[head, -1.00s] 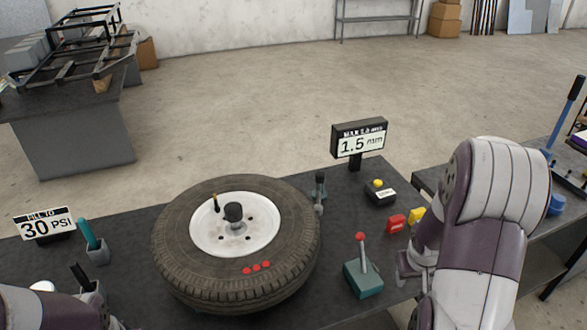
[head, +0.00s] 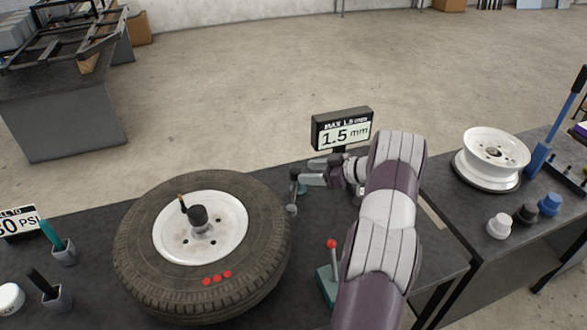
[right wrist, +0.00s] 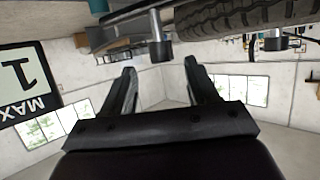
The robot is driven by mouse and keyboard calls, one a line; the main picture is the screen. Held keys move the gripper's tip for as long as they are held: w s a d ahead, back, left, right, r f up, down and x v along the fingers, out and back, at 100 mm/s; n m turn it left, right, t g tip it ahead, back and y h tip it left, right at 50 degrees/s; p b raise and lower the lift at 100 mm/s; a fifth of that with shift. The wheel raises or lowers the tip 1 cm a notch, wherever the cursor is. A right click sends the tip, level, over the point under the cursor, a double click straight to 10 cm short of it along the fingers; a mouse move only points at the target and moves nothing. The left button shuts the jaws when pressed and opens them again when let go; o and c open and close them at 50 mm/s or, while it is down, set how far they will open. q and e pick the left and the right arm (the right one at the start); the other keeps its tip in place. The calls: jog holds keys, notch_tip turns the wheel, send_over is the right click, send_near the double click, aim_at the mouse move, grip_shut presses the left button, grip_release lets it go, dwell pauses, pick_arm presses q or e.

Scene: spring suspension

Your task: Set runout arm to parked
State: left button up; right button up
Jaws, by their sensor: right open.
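The runout arm (head: 292,208), a small grey arm on a teal-based post, stands just right of the tyre (head: 135,250), partly hidden by my right gripper. My right gripper (head: 310,172) is open and empty, pointing left beside the top of the post. I cannot tell whether it touches the post. The display (head: 342,135) behind reads MAX 1.5 mm. My left gripper is not in view.
A white rim (head: 495,148) and several caps sit on the right bench. Holders and a 30 PSI sign (head: 18,223) are at left.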

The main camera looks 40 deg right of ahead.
aim_at(298, 172)
jog(key=x, duration=0.2)
jog(key=p+x, duration=0.1)
jog(key=x, duration=0.2)
jog(key=shift+w+a+r, duration=0.15)
jog(key=shift+a, duration=0.15)
jog(key=shift+w+d+f, duration=0.15)
jog(key=shift+f, duration=0.1)
jog(key=shift+r, duration=0.1)
grip_shut()
